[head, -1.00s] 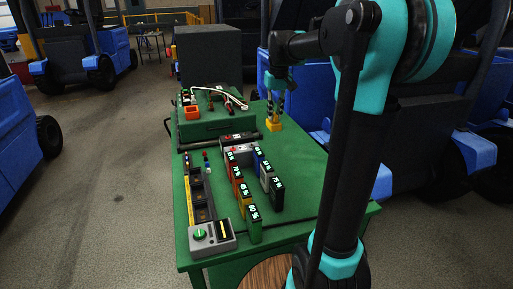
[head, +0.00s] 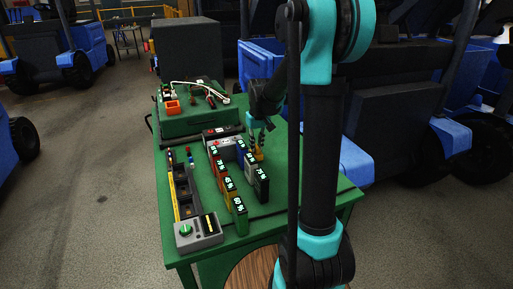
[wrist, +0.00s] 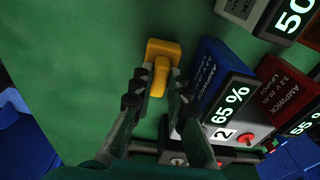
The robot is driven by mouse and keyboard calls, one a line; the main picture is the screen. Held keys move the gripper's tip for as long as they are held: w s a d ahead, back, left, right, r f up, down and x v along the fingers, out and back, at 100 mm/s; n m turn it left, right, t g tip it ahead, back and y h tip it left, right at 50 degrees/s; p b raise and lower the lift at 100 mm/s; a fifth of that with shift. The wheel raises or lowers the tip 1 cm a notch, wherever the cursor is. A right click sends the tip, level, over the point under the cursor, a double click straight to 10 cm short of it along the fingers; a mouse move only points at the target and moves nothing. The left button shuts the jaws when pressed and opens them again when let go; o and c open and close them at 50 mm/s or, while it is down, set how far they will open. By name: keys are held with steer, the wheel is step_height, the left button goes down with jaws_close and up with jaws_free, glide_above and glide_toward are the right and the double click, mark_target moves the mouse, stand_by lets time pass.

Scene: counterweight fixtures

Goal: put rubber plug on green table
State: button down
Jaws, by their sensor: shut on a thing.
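The yellow rubber plug (wrist: 158,50) has a wide block end and a narrower stem. My gripper (wrist: 160,97) is shut on its stem. In the head view, the plug (head: 258,155) is under my gripper (head: 257,143), just right of the row of boxes and low over the green table (head: 341,193). The table's bare green top (wrist: 75,55) fills much of the wrist view around the plug. I cannot tell whether the plug touches the table.
A blue 65 % box (wrist: 212,78) stands close beside the plug. Several more labelled boxes, such as a black 75 % one (head: 262,184), stand nearby. A grey dial unit (head: 198,232) is at the front left. Green table top is clear right of the boxes.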

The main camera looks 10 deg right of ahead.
mark_target(258, 148)
steer(key=shift+f, duration=0.55)
steer(key=c, duration=1.5)
jaws_free()
steer(key=shift+f, duration=0.1)
steer(key=r, duration=0.4)
steer(key=s+r, duration=0.1)
steer(key=r, duration=0.7)
steer(key=shift+s+d+r, duration=0.1)
steer(key=shift+s+d, duration=0.05)
steer(key=shift+s, duration=0.1)
